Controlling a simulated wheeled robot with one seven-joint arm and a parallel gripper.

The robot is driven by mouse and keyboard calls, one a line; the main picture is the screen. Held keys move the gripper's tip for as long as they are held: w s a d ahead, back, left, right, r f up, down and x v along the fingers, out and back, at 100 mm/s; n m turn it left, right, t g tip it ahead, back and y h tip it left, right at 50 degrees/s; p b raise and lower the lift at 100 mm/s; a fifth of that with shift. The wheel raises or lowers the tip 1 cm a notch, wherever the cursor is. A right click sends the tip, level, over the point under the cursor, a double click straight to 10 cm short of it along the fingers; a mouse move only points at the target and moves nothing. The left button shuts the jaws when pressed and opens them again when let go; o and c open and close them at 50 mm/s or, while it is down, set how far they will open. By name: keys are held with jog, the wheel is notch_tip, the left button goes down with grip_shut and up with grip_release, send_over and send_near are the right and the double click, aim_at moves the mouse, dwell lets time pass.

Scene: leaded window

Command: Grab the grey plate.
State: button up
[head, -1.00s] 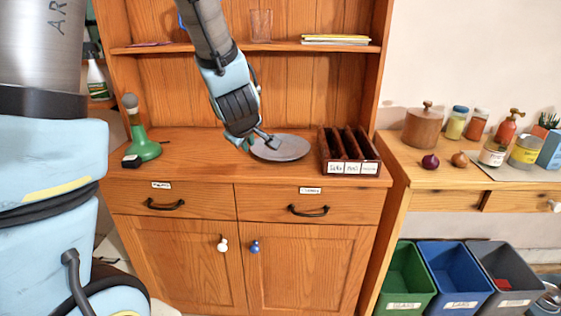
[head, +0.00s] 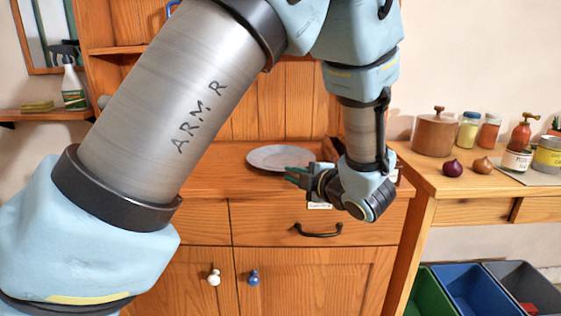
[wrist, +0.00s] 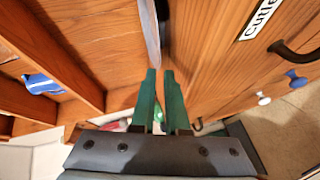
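The grey plate (head: 283,157) lies on the wooden cabinet's counter, in the middle of the head view. In the wrist view the plate (wrist: 151,35) shows nearly edge-on, just past the fingertips. My gripper (head: 290,174) is at the plate's front right edge, with its green fingers pointing left. In the wrist view my gripper (wrist: 160,73) has a narrow gap between the fingers, with nothing seen held in it. The plate's rim ends close to one fingertip; I cannot tell whether they touch.
The cabinet's drawer front, with a dark handle (head: 318,230), is below my gripper. A side table at the right holds a wooden canister (head: 435,133) and jars. Coloured bins (head: 468,290) stand below it.

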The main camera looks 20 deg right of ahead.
aim_at(278, 169)
jog(key=p+x, duration=0.1)
jog(key=x, duration=0.5)
jog(key=shift+w+a, duration=0.1)
jog(key=shift+w, duration=0.2)
grip_shut()
dwell(1.4)
